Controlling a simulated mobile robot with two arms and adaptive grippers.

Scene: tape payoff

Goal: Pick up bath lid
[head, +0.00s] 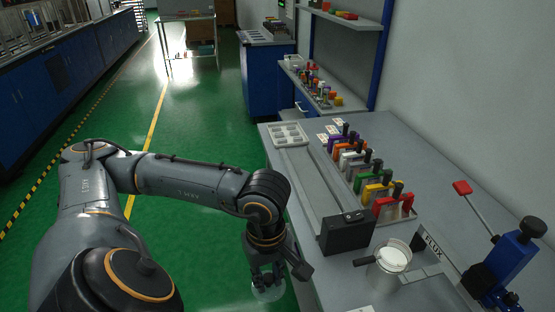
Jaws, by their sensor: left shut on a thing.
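My left gripper (265,277) hangs fingers down past the left edge of the bench, over the green floor. It is shut on a clear, glassy round thing (268,294), which looks like the bath lid; the fingers hide its upper part. My right gripper is not in view.
A black box (346,232) stands at the near end of a long rail on the bench (480,180). Several coloured tape holders (378,187) stand in a row behind it. A blue device (510,262) and a red-tipped rod (463,187) are at right.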

